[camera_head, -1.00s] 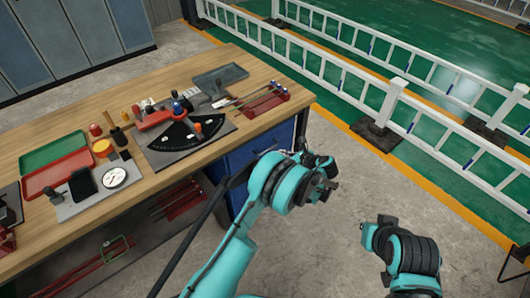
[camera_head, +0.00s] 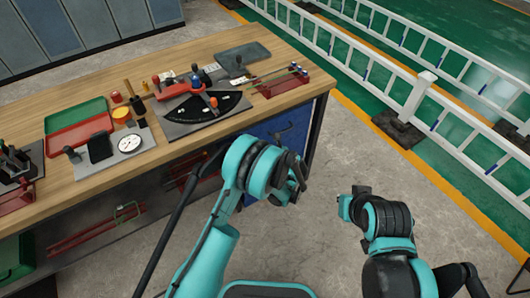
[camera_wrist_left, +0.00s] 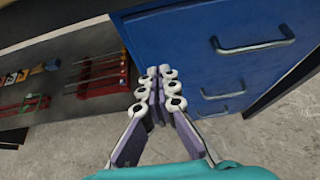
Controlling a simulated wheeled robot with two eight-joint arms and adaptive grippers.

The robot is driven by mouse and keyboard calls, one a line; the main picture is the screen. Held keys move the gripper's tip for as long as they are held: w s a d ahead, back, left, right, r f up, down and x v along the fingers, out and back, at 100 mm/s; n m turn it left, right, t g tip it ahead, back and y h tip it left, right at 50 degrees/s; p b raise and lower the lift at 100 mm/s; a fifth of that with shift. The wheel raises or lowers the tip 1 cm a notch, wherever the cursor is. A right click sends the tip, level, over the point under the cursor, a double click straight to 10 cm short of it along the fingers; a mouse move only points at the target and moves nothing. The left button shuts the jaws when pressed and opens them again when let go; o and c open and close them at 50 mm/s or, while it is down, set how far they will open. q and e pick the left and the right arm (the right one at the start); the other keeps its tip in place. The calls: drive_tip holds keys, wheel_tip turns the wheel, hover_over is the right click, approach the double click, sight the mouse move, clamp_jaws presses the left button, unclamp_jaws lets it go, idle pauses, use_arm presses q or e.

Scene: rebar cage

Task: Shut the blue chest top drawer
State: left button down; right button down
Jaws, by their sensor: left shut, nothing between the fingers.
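The blue chest (camera_head: 283,128) is under the right end of the workbench, partly hidden by my left arm in the head view. In the left wrist view its top drawer (camera_wrist_left: 175,45) fills the upper middle and right, with a metal bar handle (camera_wrist_left: 252,47). This drawer looks pulled out over the lower drawers, whose smaller handles (camera_wrist_left: 222,95) show below. My left gripper (camera_wrist_left: 161,82) is shut and empty, in front of the drawer's lower left part; I cannot tell whether it touches.
The workbench top (camera_head: 200,150) carries a green tray (camera_head: 75,115), a red tray (camera_head: 80,133), a dial gauge (camera_head: 130,143) and a black fan-shaped plate. Red tools lie on the shelf left of the chest. Grey floor is open at right, before a white fence (camera_head: 400,92).

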use_arm(q)
drive_tip(key=w+a+f+b, duration=0.1)
drive_tip(key=w+a+b, duration=0.1)
drive_tip(key=w+a, duration=0.2)
drive_tip(key=shift+w+f, duration=0.3)
drive_tip(key=shift+w, duration=0.45)
